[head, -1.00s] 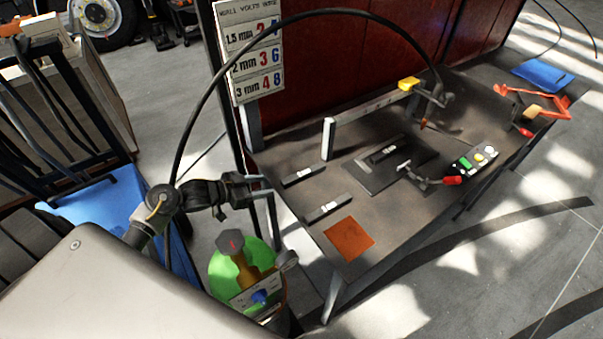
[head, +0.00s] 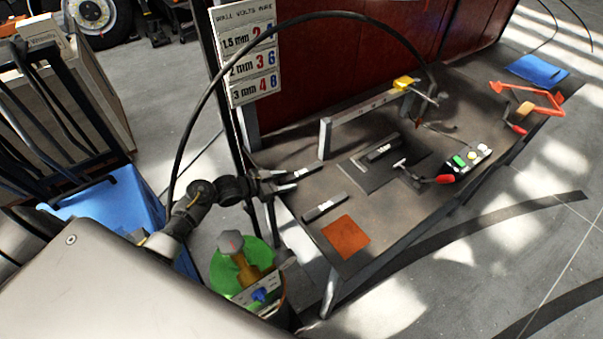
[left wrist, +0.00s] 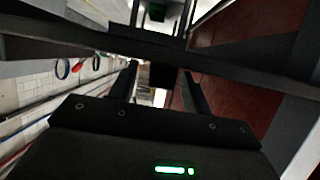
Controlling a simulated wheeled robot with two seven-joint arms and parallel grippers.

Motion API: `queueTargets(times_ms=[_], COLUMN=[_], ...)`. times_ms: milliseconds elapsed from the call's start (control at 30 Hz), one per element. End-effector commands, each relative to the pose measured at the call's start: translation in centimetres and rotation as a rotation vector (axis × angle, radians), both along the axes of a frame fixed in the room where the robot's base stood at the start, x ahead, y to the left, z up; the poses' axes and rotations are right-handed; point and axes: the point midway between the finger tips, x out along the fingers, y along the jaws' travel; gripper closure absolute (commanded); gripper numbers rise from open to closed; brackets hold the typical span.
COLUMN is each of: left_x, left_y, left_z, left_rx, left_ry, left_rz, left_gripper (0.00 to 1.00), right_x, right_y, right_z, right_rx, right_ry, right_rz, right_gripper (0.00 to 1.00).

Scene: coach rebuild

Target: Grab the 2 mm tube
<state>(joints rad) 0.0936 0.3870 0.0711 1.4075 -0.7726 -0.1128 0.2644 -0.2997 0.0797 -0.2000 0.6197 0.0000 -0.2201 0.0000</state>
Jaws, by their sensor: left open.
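Two short dark tube-like bars with pale labels lie on the left part of the workbench. The farther bar (head: 306,173) is beside my left gripper, and the nearer bar (head: 325,207) lies closer to the orange square. A third dark labelled bar (head: 383,149) lies on a dark plate mid-bench. The labels are too small to read, so I cannot tell which is 2 mm. My left gripper (head: 287,181) is open at the bench's left edge, its fingers close to the farther bar. In the left wrist view its fingers (left wrist: 160,85) are apart, with no tube clearly between them. My right gripper is not in view.
A sign (head: 248,55) lists 1.5, 2 and 3 mm beside a dark post. A black cable arches over the bench (head: 400,205). A green-rimmed bin (head: 228,272) stands below my left arm. An orange square (head: 346,236) lies at the front left.

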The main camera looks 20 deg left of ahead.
Motion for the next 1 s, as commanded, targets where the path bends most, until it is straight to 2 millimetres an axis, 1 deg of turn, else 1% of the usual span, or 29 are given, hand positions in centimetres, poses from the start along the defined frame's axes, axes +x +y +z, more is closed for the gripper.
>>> queueTargets(times_ms=[100,133,400,467,500,833,933,1000], left_x=[0.0,0.0,0.0,0.0,0.0,0.0,0.0,0.0], left_y=[0.0,0.0,0.0,0.0,0.0,0.1,0.0,0.1], left_z=[0.0,0.0,0.0,0.0,0.0,0.3,0.9,1.7], left_rx=[0.0,0.0,0.0,0.0,0.0,0.0,0.0,0.001], left_ry=[0.0,0.0,0.0,0.0,0.0,-0.001,-0.003,-0.005], left_rz=[0.0,0.0,0.0,0.0,0.0,0.0,-0.001,-0.002], left_gripper=[0.52,0.54,0.9,0.98,1.0,1.0,1.0,1.0], right_x=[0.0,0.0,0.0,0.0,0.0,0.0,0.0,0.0], right_y=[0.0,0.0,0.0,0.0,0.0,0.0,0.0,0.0], right_z=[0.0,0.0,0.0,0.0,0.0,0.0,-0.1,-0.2], right_rx=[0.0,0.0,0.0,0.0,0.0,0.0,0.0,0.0], right_ry=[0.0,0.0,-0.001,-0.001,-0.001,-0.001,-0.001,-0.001], right_rz=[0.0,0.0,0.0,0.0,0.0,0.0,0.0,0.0], right_gripper=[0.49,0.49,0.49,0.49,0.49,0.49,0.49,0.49])
